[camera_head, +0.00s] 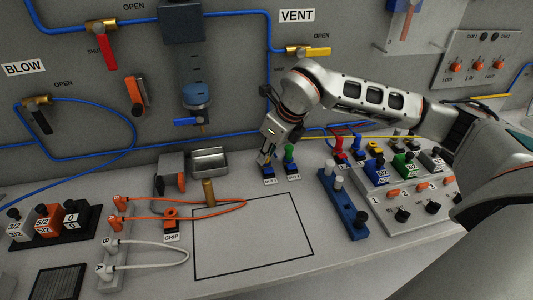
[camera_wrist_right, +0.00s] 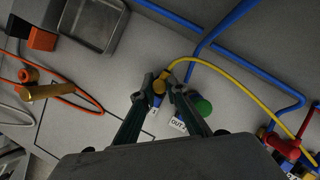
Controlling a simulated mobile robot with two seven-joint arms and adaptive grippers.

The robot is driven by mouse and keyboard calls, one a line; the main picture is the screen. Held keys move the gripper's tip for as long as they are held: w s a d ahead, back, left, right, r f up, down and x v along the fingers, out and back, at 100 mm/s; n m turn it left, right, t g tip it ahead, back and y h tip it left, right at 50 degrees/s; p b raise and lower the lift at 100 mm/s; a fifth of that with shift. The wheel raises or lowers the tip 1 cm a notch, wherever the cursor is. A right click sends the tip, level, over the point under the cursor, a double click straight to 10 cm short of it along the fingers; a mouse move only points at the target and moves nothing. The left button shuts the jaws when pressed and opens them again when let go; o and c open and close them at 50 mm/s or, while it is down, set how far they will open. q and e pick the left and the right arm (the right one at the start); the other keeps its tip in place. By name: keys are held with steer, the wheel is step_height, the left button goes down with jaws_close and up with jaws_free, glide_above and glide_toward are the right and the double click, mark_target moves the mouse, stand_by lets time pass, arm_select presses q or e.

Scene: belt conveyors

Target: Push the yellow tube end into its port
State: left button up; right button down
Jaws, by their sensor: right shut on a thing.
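My right gripper (camera_head: 266,158) is lowered over the blue port block marked OUT 1 (camera_head: 269,180). In the right wrist view, its two fingers (camera_wrist_right: 162,88) are closed around the end of the yellow tube (camera_wrist_right: 232,76). A small yellow end piece (camera_wrist_right: 159,86) shows between the fingertips, above a blue part and a partly hidden label. The tube arcs up from the fingers and away to the right. The fingers hide the joint, so I cannot tell how deep the end sits in the port. My left gripper is out of view.
A green knob (camera_head: 289,152) stands on the OUT 2 block (camera_head: 293,176), close beside the right fingers. A metal tray (camera_head: 210,161) and a brass cylinder (camera_head: 208,192) lie to the left. The outlined table area (camera_head: 250,240) in front is clear.

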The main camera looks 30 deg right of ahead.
steer(key=shift+s+f, duration=0.25)
steer(key=shift+f, duration=0.3)
steer(key=c, duration=2)
jaws_free()
steer(key=shift+o, duration=0.2)
steer(key=shift+f, duration=0.1)
steer(key=shift+w, duration=0.1)
steer(key=o, duration=0.7)
steer(key=shift+w+r, duration=0.1)
steer(key=shift+r, duration=0.15)
steer(key=shift+r, duration=0.15)
